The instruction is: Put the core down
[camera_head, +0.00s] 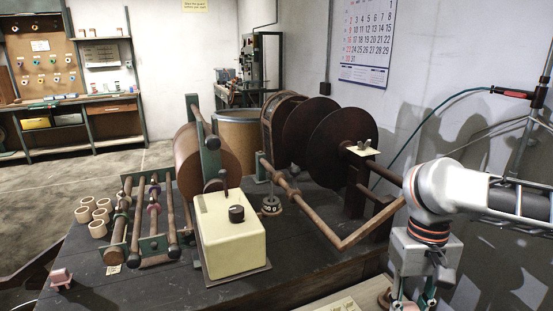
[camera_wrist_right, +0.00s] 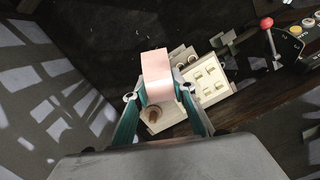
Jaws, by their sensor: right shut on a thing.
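My right gripper (camera_head: 413,304) reaches down at the lower right of the head view, its fingertips cut off by the bottom edge. In the right wrist view my right gripper (camera_wrist_right: 160,97) has its green fingers closed on a pale pink core (camera_wrist_right: 157,72). A brown round end (camera_wrist_right: 152,114) shows just below the core, between the fingers. My left gripper is not in view.
Several tan cores (camera_head: 99,228) stand at the left of the dark bench (camera_head: 115,295). A cream box with a knob (camera_head: 230,240) and large brown discs (camera_head: 341,150) fill its middle. A red-knobbed lever (camera_wrist_right: 267,23) and a button panel (camera_wrist_right: 305,32) are at the wrist view's upper right.

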